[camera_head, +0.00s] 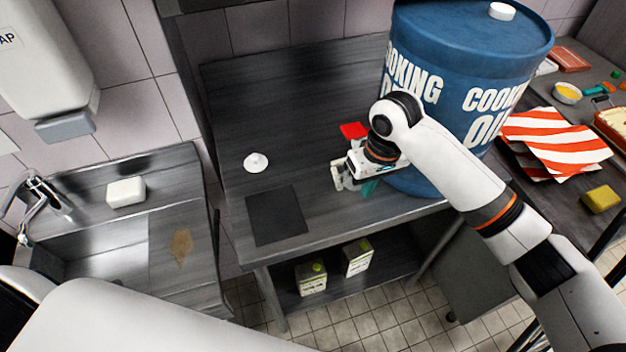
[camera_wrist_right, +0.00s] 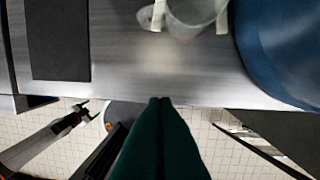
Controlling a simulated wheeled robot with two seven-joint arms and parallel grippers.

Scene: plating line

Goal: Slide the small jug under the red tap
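The red tap (camera_head: 353,130) is at the front of the blue cooking-oil drum (camera_head: 425,28). The small pale grey jug (camera_wrist_right: 192,14) stands on the steel table at the top edge of the right wrist view, with cream pieces at its sides. In the head view my right wrist largely hides it. My right gripper (camera_head: 370,188) is low over the table by the drum. Its dark green fingers (camera_wrist_right: 160,100) are together with nothing between them, on the near side of the jug and apart from it in the wrist picture.
A dark square mat (camera_head: 277,215) and a white disc (camera_head: 256,162) lie on the table left of my right gripper. Bare steel lies between. Cartons (camera_head: 357,256) stand on the shelf below. A sink (camera_head: 100,262) is at left; striped cloths (camera_head: 550,140) are at right.

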